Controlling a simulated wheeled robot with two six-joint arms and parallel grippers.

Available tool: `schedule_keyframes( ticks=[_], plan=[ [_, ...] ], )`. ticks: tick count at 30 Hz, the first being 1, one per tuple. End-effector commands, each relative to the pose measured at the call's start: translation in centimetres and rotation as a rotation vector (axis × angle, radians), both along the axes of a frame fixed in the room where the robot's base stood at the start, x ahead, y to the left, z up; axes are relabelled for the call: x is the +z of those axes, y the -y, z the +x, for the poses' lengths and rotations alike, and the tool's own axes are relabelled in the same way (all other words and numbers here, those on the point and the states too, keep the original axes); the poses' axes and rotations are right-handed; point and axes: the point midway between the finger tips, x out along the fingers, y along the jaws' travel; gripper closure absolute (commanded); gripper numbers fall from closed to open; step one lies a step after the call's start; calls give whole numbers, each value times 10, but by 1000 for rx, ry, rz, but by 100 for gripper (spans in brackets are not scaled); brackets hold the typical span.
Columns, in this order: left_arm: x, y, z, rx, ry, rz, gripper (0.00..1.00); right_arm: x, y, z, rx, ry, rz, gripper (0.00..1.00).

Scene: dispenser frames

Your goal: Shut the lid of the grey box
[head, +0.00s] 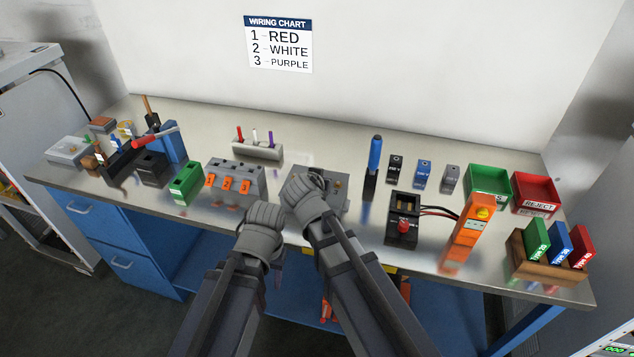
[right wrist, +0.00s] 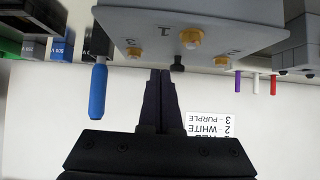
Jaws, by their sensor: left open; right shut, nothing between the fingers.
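The grey box (head: 333,192) stands at the middle of the bench, partly hidden behind my right gripper (head: 301,187). In the right wrist view the grey box (right wrist: 220,22) shows upside down, with brass terminals, the numbers 1, 2 and 3, and a small black knob. My right gripper (right wrist: 161,75) is shut and empty, its fingertips close to the box's edge beside the knob; contact cannot be told. Whether the lid is raised is not clear. My left gripper (head: 265,212) is open, at the bench's front edge to the left of the box; its fingertips are hard to see.
A grey block with orange switches (head: 236,182) stands left of the box. A rack with red, white and purple pegs (head: 257,150) is behind. A blue-handled tool (head: 374,160) and a black unit with a red knob (head: 404,212) stand to the right.

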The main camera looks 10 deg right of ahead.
Motion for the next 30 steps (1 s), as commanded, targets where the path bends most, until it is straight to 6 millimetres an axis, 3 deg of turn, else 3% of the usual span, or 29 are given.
schedule_keyframes(
  ticks=[12,30],
  plan=[
    [-27,0,0,0,0,0,50,-27,-3,-6,1,-2,0,100],
    [-35,0,0,0,0,0,50,-37,-4,-10,-2,-9,5,100]
  ],
)
